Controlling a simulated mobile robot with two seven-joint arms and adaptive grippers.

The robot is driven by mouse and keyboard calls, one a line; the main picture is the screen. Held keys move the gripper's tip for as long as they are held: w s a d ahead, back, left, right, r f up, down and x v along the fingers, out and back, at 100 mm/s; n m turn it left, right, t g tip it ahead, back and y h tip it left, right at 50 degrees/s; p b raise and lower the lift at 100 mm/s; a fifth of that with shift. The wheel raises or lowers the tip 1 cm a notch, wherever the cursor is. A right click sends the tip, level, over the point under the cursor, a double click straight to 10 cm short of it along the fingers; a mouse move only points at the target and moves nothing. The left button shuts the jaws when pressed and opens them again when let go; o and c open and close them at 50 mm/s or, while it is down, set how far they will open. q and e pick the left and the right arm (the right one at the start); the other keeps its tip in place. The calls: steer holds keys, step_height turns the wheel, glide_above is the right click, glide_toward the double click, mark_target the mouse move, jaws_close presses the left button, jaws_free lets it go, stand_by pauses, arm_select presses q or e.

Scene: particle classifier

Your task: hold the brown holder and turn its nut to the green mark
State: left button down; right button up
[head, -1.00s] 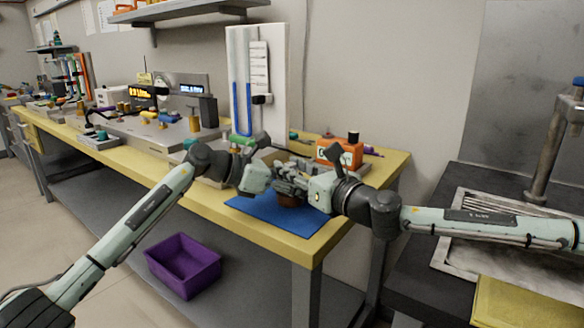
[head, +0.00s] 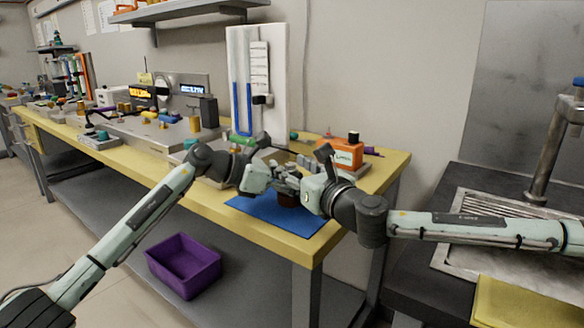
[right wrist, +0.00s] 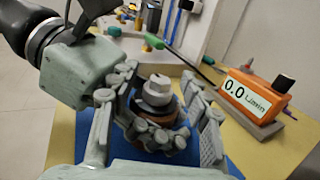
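The brown holder (head: 287,201) stands over the blue mat, mostly hidden by both grippers. The right wrist view shows a little of its brown body (right wrist: 181,123), with a grey nut (right wrist: 158,90) on top. My left gripper (head: 280,186) comes in from the left; in the right wrist view its fingers (right wrist: 150,130) close around the holder's body. My right gripper (head: 291,181) is at the holder from the right. In the right wrist view its two fingers (right wrist: 156,82) are spread on either side of the nut, with gaps. I cannot make out the green mark.
The blue mat (head: 262,213) lies on the yellow bench top. An orange meter reading 0.0 (right wrist: 250,95) stands close behind, right of the grippers. A tall white panel with blue tubes (head: 257,75) stands behind. A purple bin (head: 183,265) sits below the bench.

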steer(key=shift+f, duration=0.1)
steer(key=v, duration=0.7)
steer(key=shift+s+d, duration=0.15)
steer(key=shift+s, duration=0.15)
arm_select(q)
steer(key=c, duration=0.6)
jaws_free()
steer(key=shift+c, duration=0.2)
